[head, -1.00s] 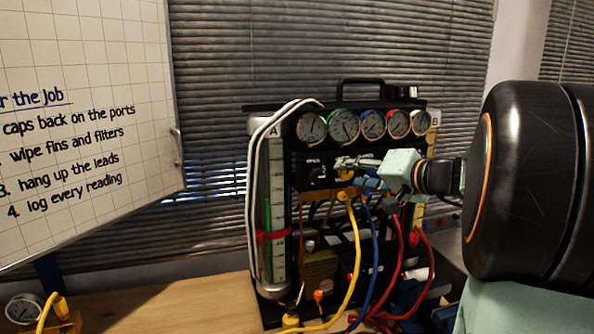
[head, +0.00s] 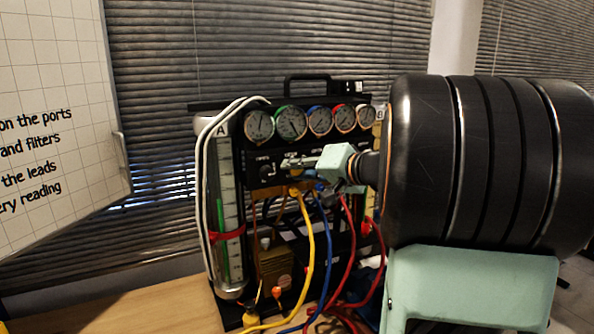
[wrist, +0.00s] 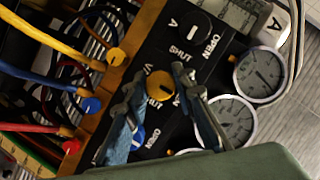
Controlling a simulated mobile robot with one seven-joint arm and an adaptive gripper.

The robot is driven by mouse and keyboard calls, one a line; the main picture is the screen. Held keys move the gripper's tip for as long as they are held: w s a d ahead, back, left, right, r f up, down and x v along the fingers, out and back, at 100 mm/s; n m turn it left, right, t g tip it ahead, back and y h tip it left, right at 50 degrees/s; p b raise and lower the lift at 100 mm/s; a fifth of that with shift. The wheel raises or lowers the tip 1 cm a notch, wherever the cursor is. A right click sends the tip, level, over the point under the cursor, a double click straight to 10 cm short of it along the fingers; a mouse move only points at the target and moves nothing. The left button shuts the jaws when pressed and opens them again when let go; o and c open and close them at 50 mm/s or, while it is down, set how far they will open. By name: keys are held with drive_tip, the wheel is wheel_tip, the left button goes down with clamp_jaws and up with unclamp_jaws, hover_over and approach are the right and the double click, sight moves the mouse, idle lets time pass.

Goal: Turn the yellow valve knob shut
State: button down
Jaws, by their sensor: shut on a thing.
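The yellow valve knob (wrist: 160,86) sits on the black panel of the gauge rig (head: 262,170) and shows in the wrist view between the two fingers. A pale pointer line crosses its face. My gripper (wrist: 158,78) is shut on the knob, with one finger on either side. In the head view my gripper (head: 298,162) reaches the panel from the right, below the row of gauges, and mostly hides the knob. The lettering beside the knob is partly covered by the fingers.
A black knob marked A (wrist: 187,27) with OPEN and SHUT labels is beside the yellow one. A blue knob (wrist: 137,135) is partly hidden by a finger. Yellow (head: 309,250), blue (head: 326,240) and red hoses hang below the panel. Gauges (head: 290,122) line the top.

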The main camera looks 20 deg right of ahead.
drive_tip(key=shift+f, duration=0.1)
drive_tip(key=shift+f+m+b, duration=0.15)
drive_tip(key=shift+m+b, duration=0.25)
drive_tip(key=shift+b, duration=0.6)
drive_tip(key=m+y+b, duration=0.1)
drive_tip(key=b, duration=0.2)
drive_tip(key=shift+f+m+t, duration=0.15)
drive_tip(key=shift+m+t, duration=0.15)
drive_tip(key=m+t+y+b, duration=0.1)
drive_tip(key=m+b, duration=0.2)
drive_tip(key=b, duration=0.2)
drive_tip(key=shift+m+y+b, duration=0.3)
drive_tip(key=shift+m+b, duration=0.1)
drive_tip(key=m+t+b, duration=0.2)
drive_tip(key=m+b, duration=0.2)
drive_tip(key=m, duration=0.1)
drive_tip(key=shift+b, duration=0.3)
drive_tip(key=shift+r+m+t+h+b, duration=0.2)
drive_tip(key=shift+m+t+b, duration=0.45)
drive_tip(key=shift+m, duration=0.75)
drive_tip(key=shift+r+m+t+h+b, duration=0.2)
drive_tip(key=shift+m+t+b, duration=0.45)
drive_tip(key=shift+m, duration=1.05)
drive_tip(key=c, duration=1.6)
unclamp_jaws()
